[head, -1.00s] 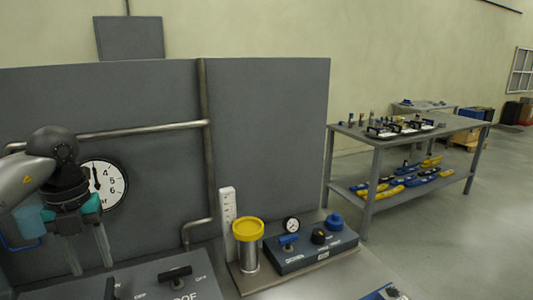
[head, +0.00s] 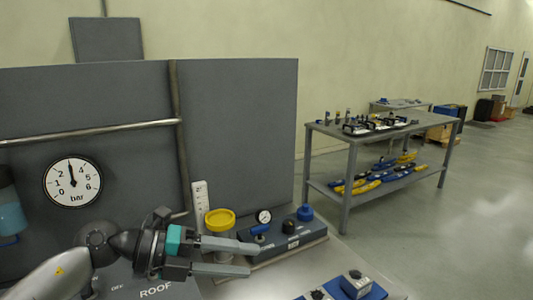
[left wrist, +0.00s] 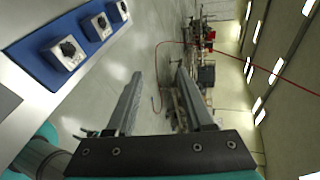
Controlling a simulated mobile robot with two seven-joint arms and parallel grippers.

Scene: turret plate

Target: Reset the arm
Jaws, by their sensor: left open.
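My left gripper (head: 245,257) reaches in from the lower left of the head view, with its fingers pointing right. It is open and empty, in front of the blue-grey control box (head: 285,242) and over the bench. In the left wrist view the two fingers (left wrist: 160,95) stand apart with nothing between them, and the floor lies beyond. My right gripper is in neither view.
A yellow-topped cylinder (head: 220,222) stands behind the fingers, beside a white scale (head: 200,200). A blue plate (left wrist: 60,42) with knobbed boxes lies at the bench edge. A bar gauge (head: 73,181) is on the grey panel. A shelved table (head: 340,140) stands at the right.

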